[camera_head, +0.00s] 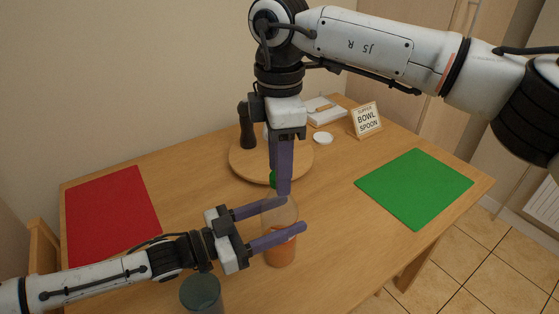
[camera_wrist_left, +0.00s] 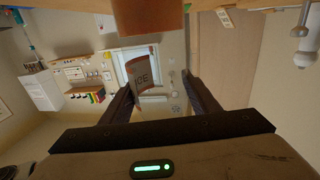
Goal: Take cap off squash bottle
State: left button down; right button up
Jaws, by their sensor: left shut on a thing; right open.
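The squash bottle (camera_head: 281,250) stands on the wooden table, clear above with orange squash in its lower part. My left gripper (camera_head: 291,215) is shut on the bottle's body from the left, one finger on each side. In the left wrist view the bottle's label (camera_wrist_left: 142,76) shows between the two fingers. The green cap (camera_head: 273,178) is at the top of the bottle, partly hidden by my right gripper (camera_head: 281,187). That gripper points straight down from above, open, with its purple fingers at the cap. Whether they touch it cannot be told.
A dark teal cup (camera_head: 200,293) stands near my left forearm. Behind the bottle is a round wooden board (camera_head: 241,165) with a dark grinder (camera_head: 247,130). A sign (camera_head: 367,120), a white dish (camera_head: 322,138), a red mat (camera_head: 112,212) and a green mat (camera_head: 414,188) lie around; both mats are bare.

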grip_shut()
jog(key=n, duration=1.2)
jog(key=shift+n, duration=0.4)
jog(key=n, duration=0.6)
jog(key=shift+n, duration=0.3)
jog(key=n, duration=0.4)
jog(key=shift+r, duration=0.1)
jog(key=n, duration=0.4)
jog(key=shift+a+n, duration=0.1)
jog(key=shift+n, duration=0.3)
jog(key=n, duration=0.6)
jog(key=shift+n, duration=0.3)
jog(key=n, duration=0.6)
jog(key=shift+n, duration=0.3)
jog(key=n, duration=0.6)
jog(key=shift+n, duration=0.3)
jog(key=n, duration=0.6)
jog(key=shift+r, duration=0.2)
